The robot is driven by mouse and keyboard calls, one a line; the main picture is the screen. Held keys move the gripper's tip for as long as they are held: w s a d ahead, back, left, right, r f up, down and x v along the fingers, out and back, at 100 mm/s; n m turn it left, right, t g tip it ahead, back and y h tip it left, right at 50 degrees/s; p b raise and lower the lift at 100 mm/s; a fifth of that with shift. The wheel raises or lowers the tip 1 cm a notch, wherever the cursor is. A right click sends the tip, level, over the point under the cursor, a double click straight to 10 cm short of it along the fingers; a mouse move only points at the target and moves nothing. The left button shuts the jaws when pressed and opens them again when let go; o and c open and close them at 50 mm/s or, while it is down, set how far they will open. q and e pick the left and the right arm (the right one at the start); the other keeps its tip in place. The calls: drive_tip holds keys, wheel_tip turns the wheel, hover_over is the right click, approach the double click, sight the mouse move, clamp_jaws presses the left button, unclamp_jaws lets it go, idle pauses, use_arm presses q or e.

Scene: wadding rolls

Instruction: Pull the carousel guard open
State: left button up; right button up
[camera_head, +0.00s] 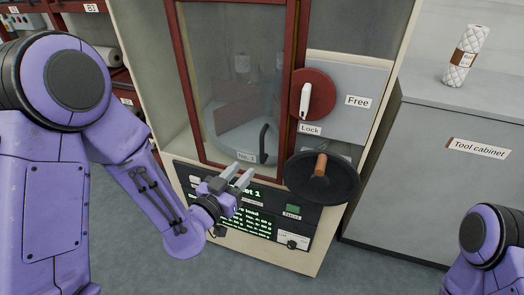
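The carousel guard is a glass door in a dark red frame (291,75) on the front of a cream cabinet, and it looks shut. Its black curved handle (264,143) is at the lower right of the glass, above and right of the "No. 1" label. My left gripper (240,173) is in front of the door's lower edge, below and left of the handle. Its two grey fingers stand apart with nothing visible between them, and it looks clear of the handle. My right gripper is out of view.
A red disc (325,92) with a white lever (305,102) sits right of the door, the lever's lower end near "Lock". A black handwheel (337,185) sticks out below. A grey tool cabinet (425,165) with a wrapped roll (466,57) on top stands right.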

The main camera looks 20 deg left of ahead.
sight(261, 149)
use_arm(q)
drive_tip(key=x, duration=0.6)
drive_tip(key=r+x, duration=0.1)
drive_tip(key=x, duration=0.2)
drive_tip(key=shift+w+d+p, duration=0.2)
drive_tip(key=shift+w+p, duration=0.1)
drive_tip(key=shift+p, duration=0.05)
drive_tip(key=shift+w+d+f, duration=0.1)
drive_tip(key=shift+w+d, duration=0.05)
drive_tip(key=shift+w, duration=0.45)
clamp_jaws()
